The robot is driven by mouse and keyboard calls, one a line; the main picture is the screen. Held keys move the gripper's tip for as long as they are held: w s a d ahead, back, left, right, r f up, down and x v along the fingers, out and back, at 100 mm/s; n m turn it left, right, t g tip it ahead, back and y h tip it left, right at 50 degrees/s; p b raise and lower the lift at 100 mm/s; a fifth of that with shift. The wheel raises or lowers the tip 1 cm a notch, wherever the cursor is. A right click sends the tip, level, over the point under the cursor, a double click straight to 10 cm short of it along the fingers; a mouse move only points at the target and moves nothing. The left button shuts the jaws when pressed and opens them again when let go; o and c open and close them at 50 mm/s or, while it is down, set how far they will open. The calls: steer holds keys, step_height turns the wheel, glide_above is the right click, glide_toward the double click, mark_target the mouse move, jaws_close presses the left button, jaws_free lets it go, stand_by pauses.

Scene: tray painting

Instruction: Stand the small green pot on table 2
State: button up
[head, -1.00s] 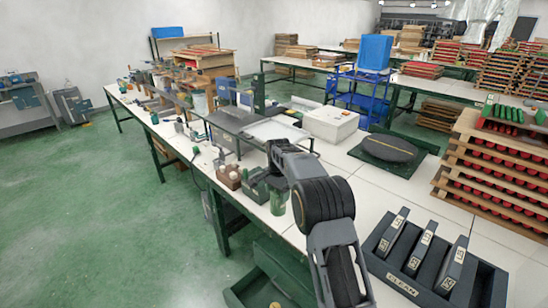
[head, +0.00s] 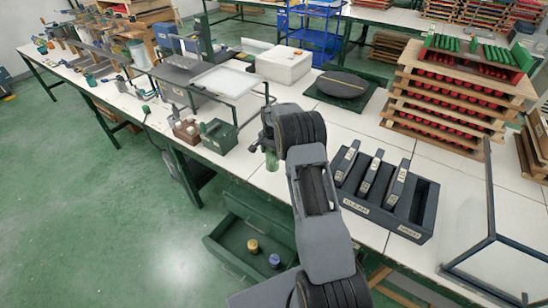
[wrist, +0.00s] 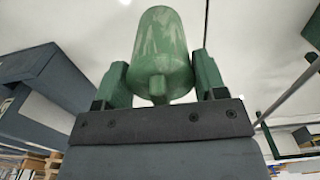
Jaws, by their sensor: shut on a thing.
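The small green pot (wrist: 162,50) is held between the two green fingers of my gripper (wrist: 160,82) in the wrist view. The fingers are shut on its sides, and its wider body shows above them. In the head view the pot (head: 271,160) shows small below my gripper (head: 268,143), in front of the long white-topped table (head: 245,172). I cannot tell whether its base touches anything. No label shows which table is table 2.
An open green drawer (head: 225,232) below holds a yellow pot (head: 252,246) and a blue pot (head: 274,261). Bare tabletop lies behind my gripper.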

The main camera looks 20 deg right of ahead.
steer(key=shift+d+f, duration=0.3)
step_height(320, 180, down, 2)
steer(key=shift+s+d+p, duration=0.1)
steer(key=shift+d+p, duration=0.05)
steer(key=shift+p, duration=0.6)
steer(key=shift+f, duration=0.7)
steer(key=o, duration=0.7)
steer(key=shift+f, duration=0.1)
